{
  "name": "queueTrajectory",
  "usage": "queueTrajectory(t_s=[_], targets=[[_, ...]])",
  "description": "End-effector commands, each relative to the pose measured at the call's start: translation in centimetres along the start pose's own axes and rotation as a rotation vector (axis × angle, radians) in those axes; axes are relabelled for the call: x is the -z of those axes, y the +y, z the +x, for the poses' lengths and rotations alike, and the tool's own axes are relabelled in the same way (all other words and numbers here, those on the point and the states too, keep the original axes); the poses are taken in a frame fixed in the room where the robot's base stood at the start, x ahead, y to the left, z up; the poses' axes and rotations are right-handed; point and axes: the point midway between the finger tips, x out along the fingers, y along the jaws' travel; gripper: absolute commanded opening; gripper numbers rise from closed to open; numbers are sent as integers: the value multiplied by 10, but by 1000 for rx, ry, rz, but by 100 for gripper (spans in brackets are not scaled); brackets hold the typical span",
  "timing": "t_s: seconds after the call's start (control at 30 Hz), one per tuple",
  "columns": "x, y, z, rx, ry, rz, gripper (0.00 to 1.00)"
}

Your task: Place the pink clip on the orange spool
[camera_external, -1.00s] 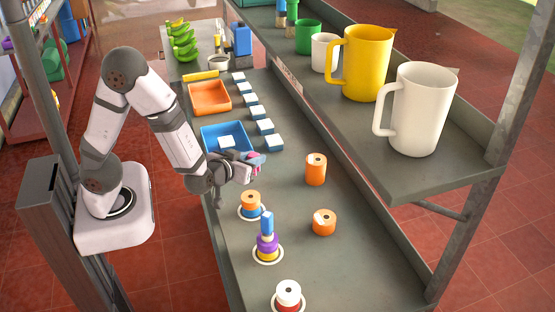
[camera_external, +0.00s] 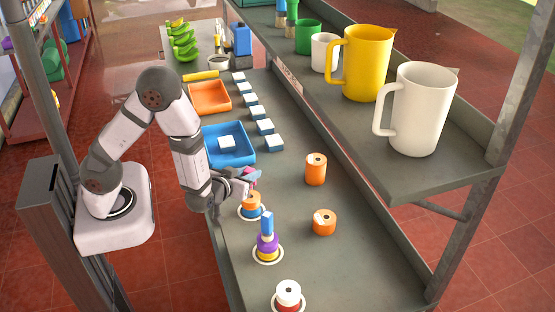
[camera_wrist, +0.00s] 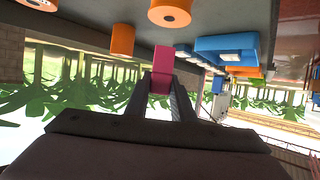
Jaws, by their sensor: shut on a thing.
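My gripper (camera_external: 245,180) is shut on the pink clip (camera_external: 250,173). In the wrist view the clip (camera_wrist: 162,68) sits between the fingertips of my gripper (camera_wrist: 161,82). One orange spool (camera_external: 251,198) sits on a blue piece on a white ring, just below the gripper and clip; a gap between them is hard to judge. A taller orange spool (camera_external: 316,170) and a short one (camera_external: 324,223) stand on the table to the right. Two orange spools (camera_wrist: 122,41) also show in the wrist view.
A purple, yellow and blue stack (camera_external: 267,243) and a white-and-red stack (camera_external: 288,294) stand nearer on white rings. A blue tray (camera_external: 243,158) holding a white-topped block and an orange tray (camera_external: 225,102) lie behind. A raised shelf (camera_external: 410,185) with jugs borders the right.

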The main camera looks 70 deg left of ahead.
Motion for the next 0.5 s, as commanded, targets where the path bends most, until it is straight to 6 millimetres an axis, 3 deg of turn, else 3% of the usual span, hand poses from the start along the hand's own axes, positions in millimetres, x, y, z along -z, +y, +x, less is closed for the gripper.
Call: queueTrajectory(t_s=[0.27,0.5], targets=[[-5,0,2,0,0,1,1],[-24,0,10,1,-1,3,1]])
